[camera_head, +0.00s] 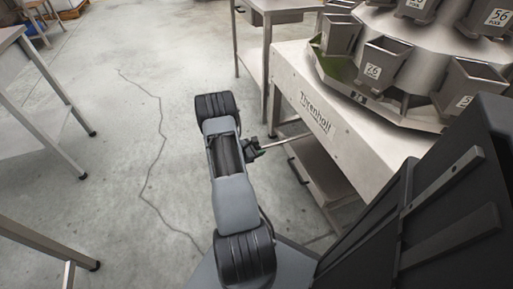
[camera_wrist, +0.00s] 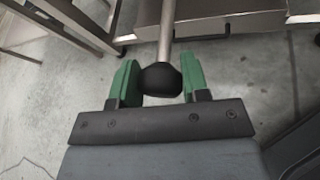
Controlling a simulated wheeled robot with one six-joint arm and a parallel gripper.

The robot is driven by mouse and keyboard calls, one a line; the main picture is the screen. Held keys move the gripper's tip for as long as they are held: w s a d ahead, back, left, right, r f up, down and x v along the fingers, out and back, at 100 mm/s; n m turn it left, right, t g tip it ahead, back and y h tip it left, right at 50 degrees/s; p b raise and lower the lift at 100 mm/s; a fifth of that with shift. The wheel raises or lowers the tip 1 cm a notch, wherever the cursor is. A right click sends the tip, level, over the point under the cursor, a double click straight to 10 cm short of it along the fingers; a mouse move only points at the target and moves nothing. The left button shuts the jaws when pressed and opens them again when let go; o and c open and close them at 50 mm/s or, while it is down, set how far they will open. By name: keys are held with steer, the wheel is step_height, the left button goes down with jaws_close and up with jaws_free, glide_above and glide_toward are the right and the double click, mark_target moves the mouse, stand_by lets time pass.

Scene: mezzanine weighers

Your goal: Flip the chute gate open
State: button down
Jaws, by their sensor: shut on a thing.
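A thin metal lever (camera_head: 287,140) sticks out to the left from under the front of the weigher marked "Thornholt". In the wrist view, the lever rod (camera_wrist: 166,38) ends in a round black knob (camera_wrist: 161,79). My gripper (camera_head: 256,149) is at the lever's outer end. In the wrist view, my gripper (camera_wrist: 160,84) has its green fingers on either side of the knob, shut on it. I cannot tell the gate itself apart from the panels under the weigher.
The weigher housing (camera_head: 325,110) carries numbered buckets such as 26 (camera_head: 373,70). A grey box with a handle (camera_head: 318,172) is below it. A steel table (camera_head: 250,45) stands behind; other tables (camera_head: 45,90) are on the left. The cracked floor (camera_head: 110,150) between is clear.

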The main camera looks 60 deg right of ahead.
steer(key=shift+w+a+f, duration=0.1)
steer(key=shift+a, duration=0.15)
steer(key=c, duration=0.9)
jaws_free()
steer(key=shift+w+a, duration=0.1)
steer(key=shift+c, duration=0.2)
steer(key=shift+o, duration=1.5)
steer(key=p+v, duration=0.3)
steer(key=v, duration=1)
steer(key=shift+a+r, duration=0.25)
steer(key=shift+r, duration=0.1)
